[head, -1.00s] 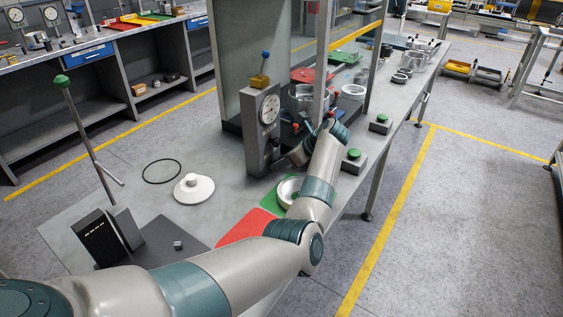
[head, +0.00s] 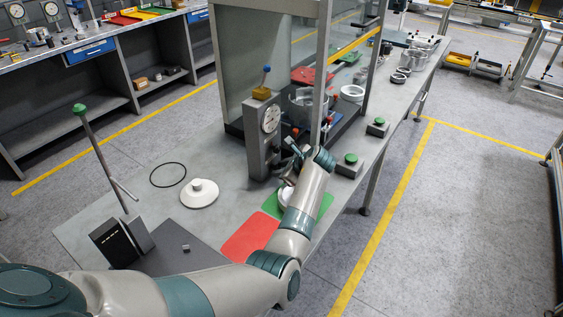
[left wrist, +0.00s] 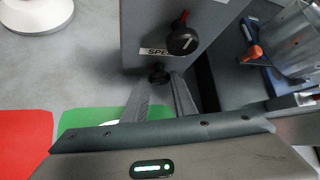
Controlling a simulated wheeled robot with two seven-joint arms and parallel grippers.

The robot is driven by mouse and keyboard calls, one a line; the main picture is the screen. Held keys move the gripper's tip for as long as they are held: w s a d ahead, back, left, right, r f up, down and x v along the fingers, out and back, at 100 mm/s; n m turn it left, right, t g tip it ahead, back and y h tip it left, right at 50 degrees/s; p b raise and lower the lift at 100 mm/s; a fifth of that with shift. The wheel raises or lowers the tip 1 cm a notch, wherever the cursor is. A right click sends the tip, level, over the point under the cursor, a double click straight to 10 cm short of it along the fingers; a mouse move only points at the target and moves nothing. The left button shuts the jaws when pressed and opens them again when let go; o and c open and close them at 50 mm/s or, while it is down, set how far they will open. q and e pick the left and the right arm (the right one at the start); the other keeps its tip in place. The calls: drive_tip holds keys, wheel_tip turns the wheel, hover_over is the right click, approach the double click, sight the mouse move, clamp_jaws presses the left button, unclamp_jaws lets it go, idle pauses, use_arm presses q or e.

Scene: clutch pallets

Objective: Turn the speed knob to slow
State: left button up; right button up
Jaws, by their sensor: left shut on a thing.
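The grey gauge box (head: 257,140) stands on the long table; its front also shows in the left wrist view (left wrist: 150,18). That front carries a label (left wrist: 156,51) whose visible letters read "SPE". A black round knob with a white line (left wrist: 183,41) and a red piece above it sits beside the label. A smaller dark knob (left wrist: 158,74) is below the label. My left gripper (left wrist: 160,82) is shut on this smaller dark knob, its fingertips at either side. In the head view the left gripper (head: 292,152) is partly hidden by my wrist. The right gripper is not in view.
A glass-walled enclosure (head: 228,60) stands behind the box. Red (head: 250,236) and green (head: 322,206) mats lie in front. A white disc (head: 199,196) lies left.

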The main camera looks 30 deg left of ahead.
use_arm(q)
drive_tip(key=shift+s+a+f+n+t+p, duration=0.1)
drive_tip(key=shift+s+n+t+p, duration=0.15)
drive_tip(key=shift+n+t+p, duration=0.7)
drive_tip(key=shift+t+b, duration=0.45)
drive_tip(key=o, duration=1)
